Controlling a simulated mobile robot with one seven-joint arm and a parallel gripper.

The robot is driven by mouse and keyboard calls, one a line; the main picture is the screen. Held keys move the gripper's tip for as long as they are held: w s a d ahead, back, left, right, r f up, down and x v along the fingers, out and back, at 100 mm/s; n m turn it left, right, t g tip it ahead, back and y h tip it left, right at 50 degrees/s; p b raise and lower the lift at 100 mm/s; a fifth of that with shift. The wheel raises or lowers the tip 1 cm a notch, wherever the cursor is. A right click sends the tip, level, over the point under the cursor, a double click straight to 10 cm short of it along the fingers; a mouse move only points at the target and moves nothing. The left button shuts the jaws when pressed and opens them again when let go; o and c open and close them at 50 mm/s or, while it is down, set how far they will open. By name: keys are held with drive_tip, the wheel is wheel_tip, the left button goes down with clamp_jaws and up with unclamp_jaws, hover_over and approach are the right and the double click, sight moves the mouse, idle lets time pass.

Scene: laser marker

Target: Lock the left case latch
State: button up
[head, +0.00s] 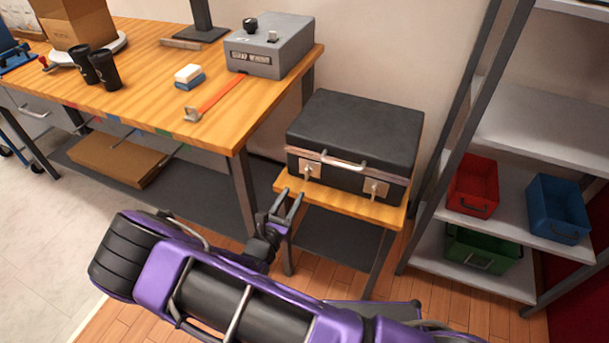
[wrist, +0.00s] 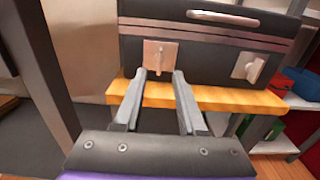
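A black case (head: 355,135) with a silver band and a front handle (head: 343,162) stands closed on a small wooden stand. Its left latch (head: 309,169) is a pale metal plate with a small lever; it also shows in the wrist view (wrist: 160,55). The right latch (head: 374,188) is a similar plate, seen in the wrist view (wrist: 249,67) with its lever tilted. My gripper (head: 286,207) is open and empty, in front of and below the left latch. In the wrist view its fingertips (wrist: 166,75) point at the latch's lower edge. I cannot tell whether they touch it.
The small stand's wooden top (head: 345,205) has a narrow free strip before the case. The workbench (head: 150,90) and its leg (head: 243,190) are on the left. A metal shelf (head: 480,235) with red, blue and green bins stands on the right.

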sight(308, 172)
drive_tip(key=b+x, duration=0.1)
drive_tip(key=x, duration=0.8)
drive_tip(key=shift+w, duration=0.15)
clamp_jaws()
